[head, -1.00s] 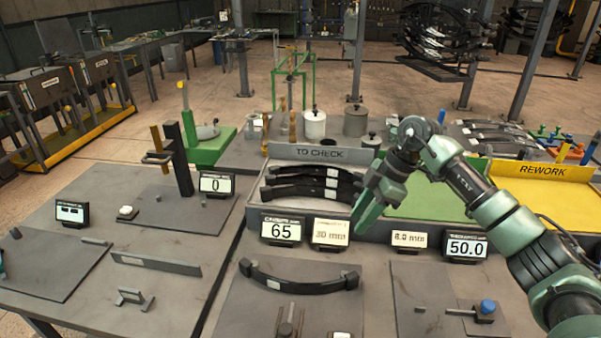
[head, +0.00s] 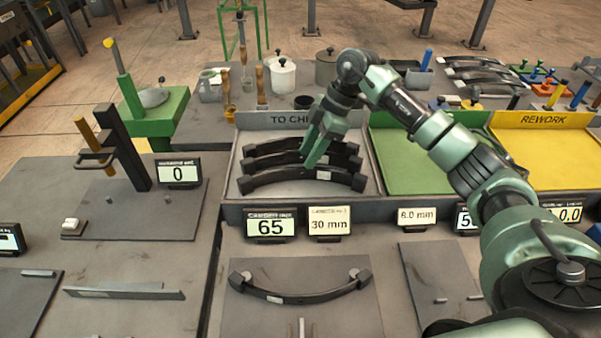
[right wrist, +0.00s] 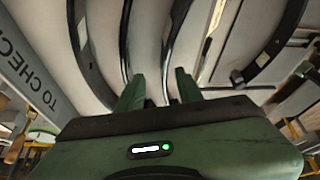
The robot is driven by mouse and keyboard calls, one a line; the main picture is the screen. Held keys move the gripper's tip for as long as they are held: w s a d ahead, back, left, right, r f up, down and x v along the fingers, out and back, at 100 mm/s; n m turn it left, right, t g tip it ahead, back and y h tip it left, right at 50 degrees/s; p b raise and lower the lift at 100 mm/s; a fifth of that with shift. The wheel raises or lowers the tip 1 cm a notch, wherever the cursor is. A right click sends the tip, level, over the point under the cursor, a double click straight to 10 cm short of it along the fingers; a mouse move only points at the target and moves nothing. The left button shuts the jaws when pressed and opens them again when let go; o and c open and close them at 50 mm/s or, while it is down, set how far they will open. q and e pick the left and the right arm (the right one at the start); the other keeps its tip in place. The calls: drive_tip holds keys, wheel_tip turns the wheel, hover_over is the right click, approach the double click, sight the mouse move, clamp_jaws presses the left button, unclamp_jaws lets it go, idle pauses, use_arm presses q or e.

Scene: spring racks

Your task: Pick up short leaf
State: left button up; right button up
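Several dark curved leaves lie side by side in the grey TO CHECK tray (head: 250,125). The front leaf (head: 268,181) has a pale label; the middle leaf (head: 270,161) and back leaf (head: 275,146) are partly hidden by my right gripper. I cannot tell which one is the short leaf. No grip on a leaf shows. My left gripper is out of view.
Another curved leaf (head: 300,293) lies on a plate in front of the tray. Displays and signs, including one reading 65 (head: 270,225), line the tray's front edge. The green tray (head: 405,165) and yellow REWORK tray (head: 550,155) are to the right. Pots (head: 282,76) stand behind.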

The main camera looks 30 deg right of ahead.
sight(300, 167)
drive_tip(key=p+x, duration=0.1)
drive_tip(key=x, duration=0.1)
drive_tip(key=p+x, duration=0.1)
drive_tip(key=x, duration=0.1)
drive_tip(key=shift+s+a+f, duration=0.15)
drive_tip(key=shift+s+a, duration=0.05)
drive_tip(key=shift+a, duration=0.25)
drive_tip(key=shift+a+f, duration=0.1)
drive_tip(key=shift+f, duration=0.2)
clamp_jaws()
drive_tip(key=shift+w+r, duration=0.1)
idle(0.5)
drive_tip(key=shift+w, duration=0.1)
